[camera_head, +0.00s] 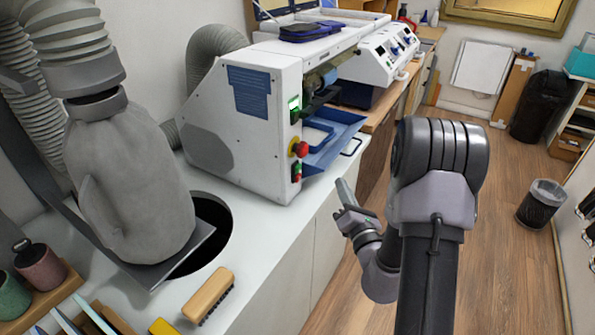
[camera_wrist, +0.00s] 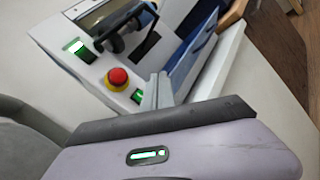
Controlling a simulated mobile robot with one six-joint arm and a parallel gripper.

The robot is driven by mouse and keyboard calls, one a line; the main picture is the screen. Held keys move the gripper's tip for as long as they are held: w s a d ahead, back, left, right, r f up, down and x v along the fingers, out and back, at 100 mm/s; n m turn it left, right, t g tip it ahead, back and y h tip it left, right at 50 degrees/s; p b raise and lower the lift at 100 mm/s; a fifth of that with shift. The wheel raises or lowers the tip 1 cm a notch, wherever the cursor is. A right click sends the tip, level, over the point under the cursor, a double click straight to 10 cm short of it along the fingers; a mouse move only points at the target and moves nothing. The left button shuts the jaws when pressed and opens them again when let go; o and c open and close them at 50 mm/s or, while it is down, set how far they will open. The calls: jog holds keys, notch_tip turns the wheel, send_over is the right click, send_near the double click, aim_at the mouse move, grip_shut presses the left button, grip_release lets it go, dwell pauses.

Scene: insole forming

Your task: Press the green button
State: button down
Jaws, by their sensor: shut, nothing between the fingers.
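The white machine (camera_head: 250,120) has a control strip on its front edge.
A blue tray (camera_head: 338,135) juts from the machine's front, near my gripper. A grey dust bag (camera_head: 130,185) and a brush (camera_head: 208,295) are on the white counter (camera_head: 255,240). The wooden floor (camera_head: 505,230) is open, with a bin (camera_head: 540,205) at the right.

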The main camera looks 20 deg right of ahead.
aim_at(298, 168)
jog(key=w+a+p, duration=0.3)
jog(key=w+a, duration=0.2)
jog(key=w, duration=0.2)
jog(key=shift+a+p, duration=0.25)
jog(key=shift+p, duration=0.1)
dwell(2.0)
jog(key=shift+w+a, duration=0.25)
jog(key=shift+w, duration=0.1)
